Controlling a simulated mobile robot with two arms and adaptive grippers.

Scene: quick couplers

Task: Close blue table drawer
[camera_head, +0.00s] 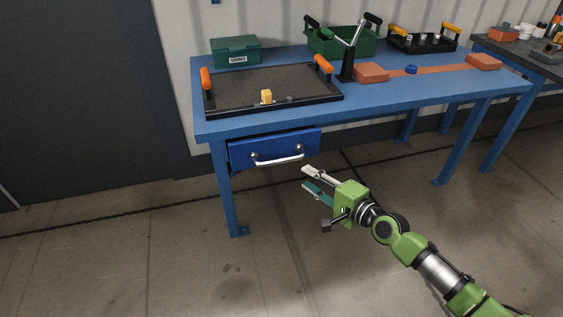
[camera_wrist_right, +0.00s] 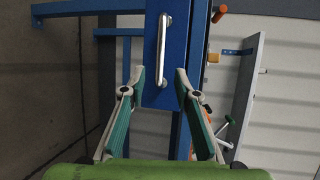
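The blue drawer (camera_head: 272,145) hangs under the left part of the blue table (camera_head: 420,90) and stands out a little from under the tabletop. Its silver bar handle (camera_head: 279,161) is on the front face. My right gripper (camera_head: 308,179) is open and empty, to the right of and a little below the handle, apart from it. In the right wrist view the drawer front (camera_wrist_right: 151,75) and its handle (camera_wrist_right: 163,46) lie ahead of my open fingers (camera_wrist_right: 160,80). My left gripper is in neither view.
A black tray with orange handles (camera_head: 230,90), a green box (camera_head: 235,50), a green crate (camera_head: 340,40) and orange blocks (camera_head: 371,73) are on the tabletop. A table leg (camera_head: 229,190) stands left below the drawer. The floor in front is clear.

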